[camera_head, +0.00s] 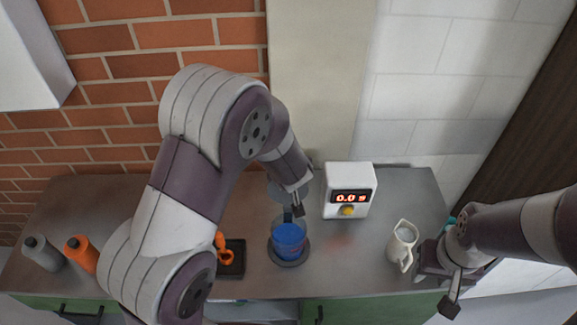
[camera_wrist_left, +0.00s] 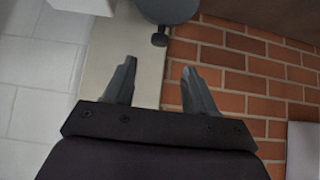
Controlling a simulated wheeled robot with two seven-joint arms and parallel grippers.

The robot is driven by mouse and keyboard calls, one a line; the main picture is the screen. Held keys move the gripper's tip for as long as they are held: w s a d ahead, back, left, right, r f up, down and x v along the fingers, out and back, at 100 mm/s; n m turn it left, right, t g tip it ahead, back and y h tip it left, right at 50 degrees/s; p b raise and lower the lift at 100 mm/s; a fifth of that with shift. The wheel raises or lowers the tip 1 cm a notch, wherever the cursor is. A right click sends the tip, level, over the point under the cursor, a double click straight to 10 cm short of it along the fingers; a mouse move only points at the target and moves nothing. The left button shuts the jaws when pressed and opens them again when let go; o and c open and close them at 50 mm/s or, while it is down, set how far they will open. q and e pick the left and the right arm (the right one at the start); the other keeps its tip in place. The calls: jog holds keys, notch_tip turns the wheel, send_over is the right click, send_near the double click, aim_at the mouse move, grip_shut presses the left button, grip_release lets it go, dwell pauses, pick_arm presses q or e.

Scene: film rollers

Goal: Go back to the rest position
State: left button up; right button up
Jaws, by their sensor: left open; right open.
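My left gripper (camera_head: 296,205) is in the middle of the head view, over the worktop and just above the blue beaker (camera_head: 289,242). In the left wrist view, its two fingers (camera_wrist_left: 158,82) are spread with nothing between them. My right gripper (camera_head: 446,284) is at the right end of the worktop, to the right of the white jug (camera_head: 402,247). It is apart from the jug and I see nothing held in it. Its fingers are partly hidden by its own body. The beaker stands upright on a dark round plate (camera_head: 290,263).
A white box with a lit red display (camera_head: 349,190) stands behind the beaker, to its right. An orange item (camera_head: 221,242) is at a black tray (camera_head: 232,270). An orange bottle (camera_head: 81,254) and a grey bottle (camera_head: 43,254) stand at left. A brick wall (camera_head: 120,65) is behind.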

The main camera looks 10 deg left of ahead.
dwell(0.3)
pick_arm(q)
jog(key=s+d+f+g+h, duration=0.2)
jog(key=s+d+f+h, duration=0.1)
jog(key=s+d, duration=0.15)
jog(key=s+a+f+m+g+b, duration=0.1)
jog(key=s+a+b, duration=0.3)
jog(key=s, duration=0.4)
jog(key=s+a+f+m+g+b, duration=0.2)
jog(key=s+a+f+g+b, duration=0.1)
jog(key=s+b, duration=0.3)
jog(key=shift+s+a+f+g+y, duration=0.3)
jog(key=shift+s+a+f, duration=0.35)
jog(key=shift+s, duration=0.5)
jog(key=shift+s+a+r, duration=0.1)
jog(key=shift+s+a, duration=0.05)
